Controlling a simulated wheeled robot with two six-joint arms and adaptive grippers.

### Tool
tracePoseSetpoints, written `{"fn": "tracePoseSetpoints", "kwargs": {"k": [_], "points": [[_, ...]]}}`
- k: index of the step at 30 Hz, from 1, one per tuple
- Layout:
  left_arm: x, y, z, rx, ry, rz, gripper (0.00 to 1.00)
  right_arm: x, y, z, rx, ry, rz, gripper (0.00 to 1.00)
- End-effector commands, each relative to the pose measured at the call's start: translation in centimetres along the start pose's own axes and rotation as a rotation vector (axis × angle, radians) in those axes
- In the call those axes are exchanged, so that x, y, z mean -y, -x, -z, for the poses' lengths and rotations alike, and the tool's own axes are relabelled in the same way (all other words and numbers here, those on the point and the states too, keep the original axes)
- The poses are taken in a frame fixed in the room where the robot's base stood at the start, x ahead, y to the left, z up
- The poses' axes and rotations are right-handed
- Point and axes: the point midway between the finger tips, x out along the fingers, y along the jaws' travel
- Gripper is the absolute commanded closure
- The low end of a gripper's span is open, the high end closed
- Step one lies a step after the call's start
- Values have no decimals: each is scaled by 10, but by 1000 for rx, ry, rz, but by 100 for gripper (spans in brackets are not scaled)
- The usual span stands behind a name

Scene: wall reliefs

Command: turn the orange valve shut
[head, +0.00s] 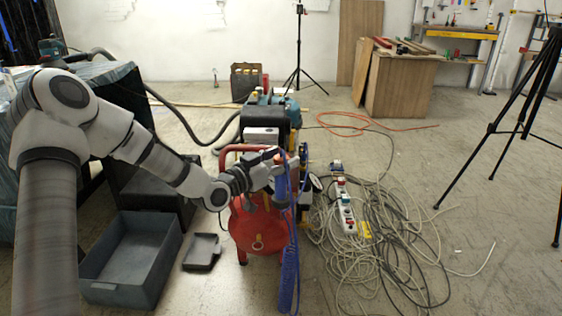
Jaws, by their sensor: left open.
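A red air compressor (256,228) stands on the floor in the middle of the head view. A small orange-red part (294,166) shows at its upper right, beside a blue hose; it may be the orange valve, but it is too small to tell. My left gripper (277,166) reaches in from the left over the top of the compressor. It is open, with its fingers close to the orange-red part and the blue hose. I cannot tell whether they touch. The gripper hides some of the compressor's fittings. My right gripper is not in view.
A blue coiled hose (289,270) hangs down in front. Tangled cables (395,245) and power strips (345,212) cover the floor at right. A grey bin (132,260) and a small black tray (202,252) lie at left. A black tripod (520,130) stands far right.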

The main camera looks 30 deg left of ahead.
Motion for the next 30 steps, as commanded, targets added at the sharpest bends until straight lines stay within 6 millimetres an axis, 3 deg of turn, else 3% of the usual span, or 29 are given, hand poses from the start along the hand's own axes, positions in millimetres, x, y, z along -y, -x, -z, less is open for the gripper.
{"fn": "tracePoseSetpoints", "kwargs": {"k": [2,7,20,30], "points": [[0,0,0,0,0,0,36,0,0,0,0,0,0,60],[0,0,0,0,0,0,96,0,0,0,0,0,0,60],[-1,0,0,1,-1,37,98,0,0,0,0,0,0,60],[-2,0,0,4,-5,236,98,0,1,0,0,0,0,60]]}}
